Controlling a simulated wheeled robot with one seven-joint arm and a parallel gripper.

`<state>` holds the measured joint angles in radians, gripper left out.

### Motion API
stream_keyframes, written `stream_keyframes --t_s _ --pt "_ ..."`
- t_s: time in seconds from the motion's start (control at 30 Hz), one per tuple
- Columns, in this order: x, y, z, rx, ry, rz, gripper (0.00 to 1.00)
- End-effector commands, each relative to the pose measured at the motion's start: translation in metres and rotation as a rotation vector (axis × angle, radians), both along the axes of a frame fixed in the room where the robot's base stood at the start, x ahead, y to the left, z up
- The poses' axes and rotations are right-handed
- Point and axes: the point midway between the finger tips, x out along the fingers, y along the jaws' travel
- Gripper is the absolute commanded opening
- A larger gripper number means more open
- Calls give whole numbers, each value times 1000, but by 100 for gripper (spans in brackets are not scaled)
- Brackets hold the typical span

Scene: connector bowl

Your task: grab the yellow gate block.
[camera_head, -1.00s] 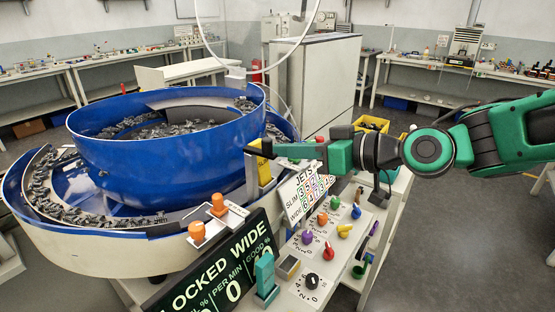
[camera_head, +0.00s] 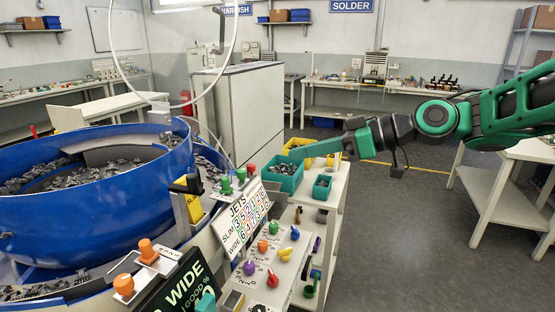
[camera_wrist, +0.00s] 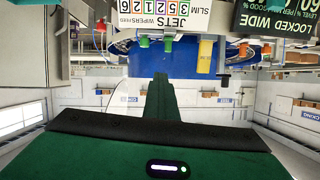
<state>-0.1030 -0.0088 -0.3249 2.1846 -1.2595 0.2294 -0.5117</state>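The yellow gate block (camera_head: 194,208) stands upright beside the blue bowl, left of the JETS sign, with a dark piece at its top. It also shows in the wrist view (camera_wrist: 205,56), beyond and to the right of my fingertips. My gripper (camera_head: 312,151) points left over the yellow and teal bins, well to the right of the block and apart from it. In the wrist view my green fingers (camera_wrist: 160,84) look pressed together, with nothing seen between them.
The blue bowl (camera_head: 90,215) of grey parts fills the left. The JETS sign (camera_head: 243,214), with coloured knobs above it, stands between block and gripper. A teal bin (camera_head: 285,180) sits below the gripper. A panel of coloured knobs (camera_head: 272,262) lies in front.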

Motion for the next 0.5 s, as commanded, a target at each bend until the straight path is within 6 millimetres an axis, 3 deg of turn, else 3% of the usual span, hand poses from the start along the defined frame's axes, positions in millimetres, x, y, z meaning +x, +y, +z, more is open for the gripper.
stream_keyframes --t_s 0.2,0.5 --pt "7 -19 9 -121 -41 -1 0" --pt "10 -26 11 -165 -54 -1 0"
